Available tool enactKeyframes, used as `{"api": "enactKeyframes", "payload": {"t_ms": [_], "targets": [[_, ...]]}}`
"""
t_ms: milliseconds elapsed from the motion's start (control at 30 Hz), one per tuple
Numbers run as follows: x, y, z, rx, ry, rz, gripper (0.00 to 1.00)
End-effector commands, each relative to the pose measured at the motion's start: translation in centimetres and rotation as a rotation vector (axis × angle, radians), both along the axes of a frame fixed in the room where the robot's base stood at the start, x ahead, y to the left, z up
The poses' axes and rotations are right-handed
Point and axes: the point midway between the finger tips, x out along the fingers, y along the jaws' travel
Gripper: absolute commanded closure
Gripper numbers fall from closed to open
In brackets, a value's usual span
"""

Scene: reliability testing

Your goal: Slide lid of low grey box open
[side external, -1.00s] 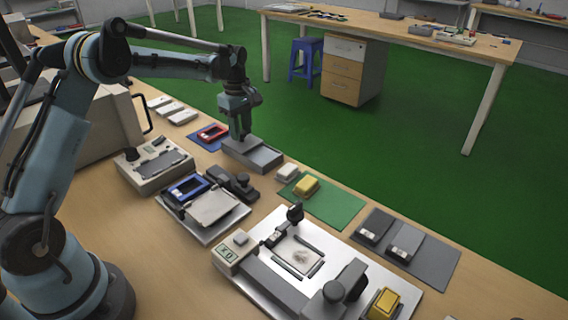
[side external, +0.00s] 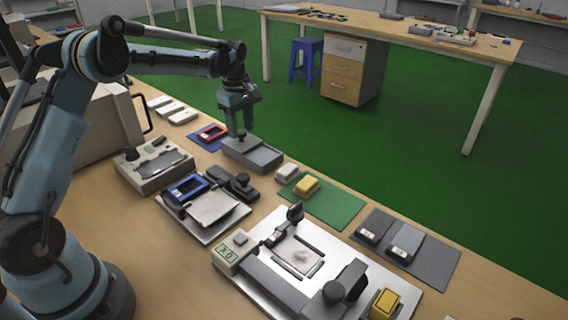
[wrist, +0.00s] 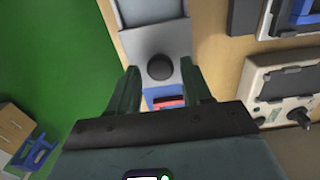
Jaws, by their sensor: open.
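The low grey box (side external: 262,158) stands near the far edge of the bench in the side view. Its lighter grey lid (wrist: 155,42) shows in the wrist view with a round dark knob (wrist: 160,67) on it. Beyond the lid a recessed part of the box (wrist: 150,10) shows. My gripper (side external: 240,137) points down over the left end of the box. In the wrist view my gripper (wrist: 160,68) is open, with the knob between its fingertips in the picture and a gap on each side. I cannot tell the height of the fingertips against the knob.
A red-framed device on a blue mat (side external: 197,143) lies just left of the box. A grey tester (side external: 153,163) and a blue-framed device (side external: 186,188) stand nearer. A white block (side external: 287,172) and a yellow block on a green mat (side external: 338,208) are to the right.

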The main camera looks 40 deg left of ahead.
Motion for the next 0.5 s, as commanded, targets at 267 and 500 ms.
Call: {"api": "enactKeyframes", "payload": {"t_ms": [267, 500], "targets": [[0.0, 0.0, 2.6, 0.0, 0.0, 0.0, 0.51], [0.0, 0.0, 4.0, 0.0, 0.0, 0.0, 0.51]]}}
